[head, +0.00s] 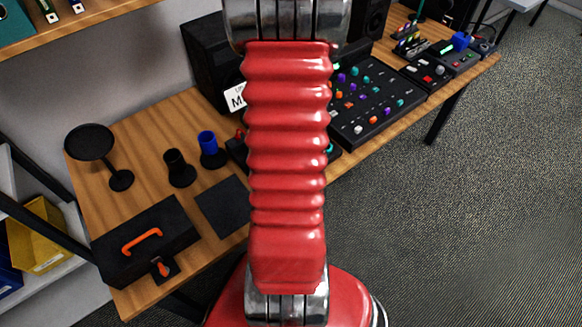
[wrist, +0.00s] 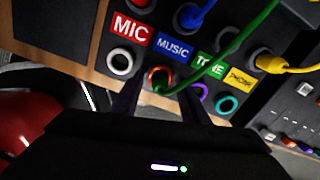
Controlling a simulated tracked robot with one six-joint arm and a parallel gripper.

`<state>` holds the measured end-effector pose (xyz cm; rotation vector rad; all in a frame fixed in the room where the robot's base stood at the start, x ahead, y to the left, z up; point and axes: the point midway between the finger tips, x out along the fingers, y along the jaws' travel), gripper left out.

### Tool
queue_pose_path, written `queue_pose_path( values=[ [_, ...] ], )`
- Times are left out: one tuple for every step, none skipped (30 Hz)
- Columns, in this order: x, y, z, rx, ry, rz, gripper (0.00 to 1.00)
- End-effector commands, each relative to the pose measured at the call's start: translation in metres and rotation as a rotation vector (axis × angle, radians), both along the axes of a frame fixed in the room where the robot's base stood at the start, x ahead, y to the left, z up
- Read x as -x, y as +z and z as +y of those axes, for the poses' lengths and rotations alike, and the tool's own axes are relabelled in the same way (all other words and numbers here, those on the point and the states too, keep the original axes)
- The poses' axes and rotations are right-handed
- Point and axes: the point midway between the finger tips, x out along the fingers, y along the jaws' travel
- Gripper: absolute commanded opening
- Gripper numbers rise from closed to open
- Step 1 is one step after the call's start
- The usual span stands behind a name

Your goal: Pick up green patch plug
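The green patch plug (wrist: 163,88) shows in the wrist view at the lower end of a green cable (wrist: 235,45). It lies over an orange-ringed socket in the lower row of a dark panel; I cannot tell how deep it sits. My gripper (wrist: 160,88) points at the panel with its two dark fingers apart, one on each side of the plug. No grip on it is visible. The head view does not show the plug or my gripper, as my red arm blocks the middle.
A blue cable (wrist: 205,10) and a yellow plug (wrist: 272,63) are close by on the panel. White (wrist: 120,61), purple and teal rings flank the orange one. In the head view, a black case (head: 140,243) and a round stand (head: 92,142) are on the table's left.

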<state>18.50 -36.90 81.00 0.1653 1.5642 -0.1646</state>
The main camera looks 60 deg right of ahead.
Motion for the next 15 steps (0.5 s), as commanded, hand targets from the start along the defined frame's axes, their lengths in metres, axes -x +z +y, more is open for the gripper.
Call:
queue_pose_path(
  values=[
    [0.0000, 0.0001, -0.0001, 0.000, 0.000, 0.000, 0.37],
    [0.0000, 0.0001, -0.0001, 0.000, 0.000, 0.000, 0.35],
    [0.0000, 0.0001, -0.0001, 0.000, 0.000, 0.000, 0.32],
    [0.0000, 0.0001, -0.0002, 0.000, 0.000, 0.000, 0.30],
    [0.0000, 0.0001, -0.0002, 0.000, 0.000, 0.000, 0.28],
    [0.0001, 0.0001, -0.0002, 0.000, 0.000, 0.000, 0.25],
    [0.0001, 0.0001, -0.0002, 0.000, 0.000, 0.000, 0.23],
    [0.0001, 0.0001, -0.0002, 0.000, 0.000, 0.000, 0.21],
    [0.0001, 0.0001, -0.0002, 0.000, 0.000, 0.000, 0.18],
    [0.0001, 0.0001, -0.0002, 0.000, 0.000, 0.000, 0.16],
    [0.0001, 0.0001, -0.0002, 0.000, -0.001, 0.000, 0.14],
    [0.0001, 0.0001, -0.0002, 0.000, -0.001, 0.000, 0.11],
    [0.0001, 0.0001, -0.0002, 0.000, -0.001, 0.000, 0.09],
    [0.0001, 0.0001, -0.0002, 0.000, -0.001, 0.000, 0.07],
    [0.0001, 0.0001, -0.0002, 0.000, -0.001, 0.000, 0.04]
  ],
)
